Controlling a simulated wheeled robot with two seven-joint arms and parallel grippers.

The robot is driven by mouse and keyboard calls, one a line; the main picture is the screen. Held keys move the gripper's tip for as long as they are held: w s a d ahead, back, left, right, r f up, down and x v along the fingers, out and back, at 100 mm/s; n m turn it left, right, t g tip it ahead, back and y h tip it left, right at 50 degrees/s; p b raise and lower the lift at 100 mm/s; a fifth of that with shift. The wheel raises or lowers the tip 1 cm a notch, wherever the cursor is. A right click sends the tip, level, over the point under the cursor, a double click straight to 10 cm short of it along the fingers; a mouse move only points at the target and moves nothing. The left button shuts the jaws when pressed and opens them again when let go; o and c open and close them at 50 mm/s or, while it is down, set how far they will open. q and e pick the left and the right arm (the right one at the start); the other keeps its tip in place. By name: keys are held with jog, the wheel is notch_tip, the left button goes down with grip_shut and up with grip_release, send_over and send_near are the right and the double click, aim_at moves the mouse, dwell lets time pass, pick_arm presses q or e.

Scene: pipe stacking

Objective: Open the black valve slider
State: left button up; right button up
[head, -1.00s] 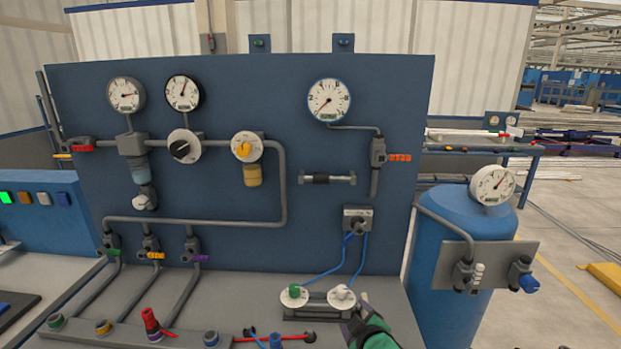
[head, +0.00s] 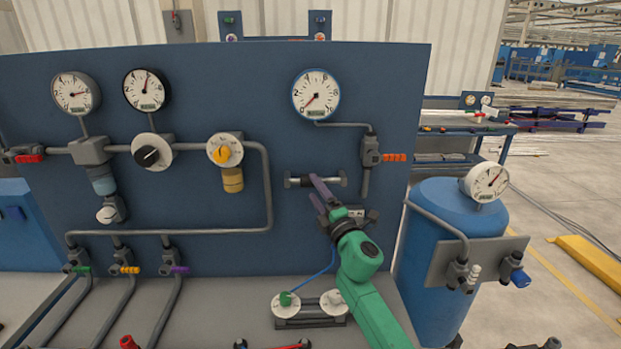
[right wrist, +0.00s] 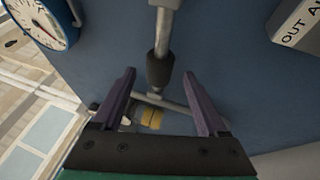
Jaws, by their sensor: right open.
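The black valve slider (head: 304,182) is a dark sleeve on a short grey horizontal rod on the blue panel, below the blue-rimmed gauge. In the right wrist view the black sleeve (right wrist: 158,68) sits on the rod just beyond the fingertips, between their lines. My right gripper (head: 315,187) is open, with its purple fingers raised in front of the slider and partly covering it in the head view. In the right wrist view the gripper (right wrist: 165,85) has its fingers wide apart with nothing between them. My left gripper is out of view.
A grey valve with an orange handle (head: 394,158) is right of the slider. Below, a fixture with white knobs (head: 333,303) stands on the bench. A blue tank (head: 438,217) stands to the right. Panel space left of the slider is clear up to the pipe.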

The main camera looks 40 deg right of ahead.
aim_at(312, 186)
jog(key=x, duration=0.3)
jog(key=shift+w, duration=0.2)
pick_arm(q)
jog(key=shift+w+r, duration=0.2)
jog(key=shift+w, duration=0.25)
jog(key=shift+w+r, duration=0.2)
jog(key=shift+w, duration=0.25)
pick_arm(e)
jog(key=shift+s+r, duration=0.1)
jog(key=shift+s, duration=0.1)
jog(key=shift+w, duration=0.1)
grip_shut()
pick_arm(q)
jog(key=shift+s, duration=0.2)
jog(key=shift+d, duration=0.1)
